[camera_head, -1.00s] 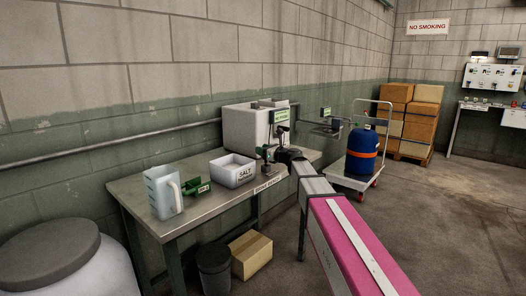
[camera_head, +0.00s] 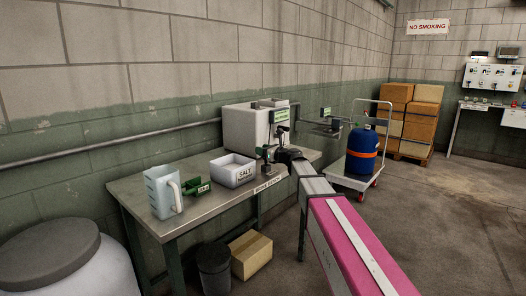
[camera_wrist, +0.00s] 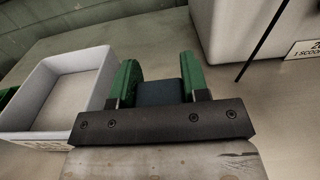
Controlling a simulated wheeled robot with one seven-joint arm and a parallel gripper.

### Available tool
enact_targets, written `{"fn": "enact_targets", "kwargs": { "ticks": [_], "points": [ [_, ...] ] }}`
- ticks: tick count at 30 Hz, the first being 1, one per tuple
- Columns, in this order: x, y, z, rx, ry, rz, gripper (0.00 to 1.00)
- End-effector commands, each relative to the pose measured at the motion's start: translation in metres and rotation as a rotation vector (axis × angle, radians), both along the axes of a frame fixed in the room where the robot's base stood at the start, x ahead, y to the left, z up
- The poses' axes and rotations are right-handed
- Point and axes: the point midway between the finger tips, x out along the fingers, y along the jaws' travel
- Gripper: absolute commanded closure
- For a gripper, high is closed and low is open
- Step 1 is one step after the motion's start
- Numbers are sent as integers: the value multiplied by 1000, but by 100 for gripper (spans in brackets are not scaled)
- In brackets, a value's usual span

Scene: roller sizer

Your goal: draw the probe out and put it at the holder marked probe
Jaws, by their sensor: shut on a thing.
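My gripper (camera_head: 267,154) is over the bench, just right of the white salt tray and in front of the pale tank (camera_head: 240,130). In the wrist view its two green fingers (camera_wrist: 157,85) are closed on a dark blue-black block (camera_wrist: 158,92). I take this block to be the probe's handle, but its lower part is hidden. A thin black rod (camera_wrist: 262,42) slants in front of the tank, apart from the fingers. Green-and-white signs stand at the tank (camera_head: 280,115) and beyond it (camera_head: 325,112). Their words are too small to read, so I cannot tell which marks the probe holder.
The salt tray (camera_head: 232,179) is close to the left of my gripper. A clear jug (camera_head: 158,195) and a green labelled piece (camera_head: 203,188) stand farther left on the metal bench (camera_head: 195,218). A trolley (camera_head: 352,181) with a blue cylinder (camera_head: 362,153) is beyond the bench's right end.

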Motion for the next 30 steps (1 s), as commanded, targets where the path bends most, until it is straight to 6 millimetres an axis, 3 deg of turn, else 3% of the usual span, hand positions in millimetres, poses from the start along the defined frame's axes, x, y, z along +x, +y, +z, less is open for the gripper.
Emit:
{"fn": "enact_targets", "kwargs": {
  "ticks": [30],
  "points": [
    [0,0,-22,0,0,0,81]
  ]
}}
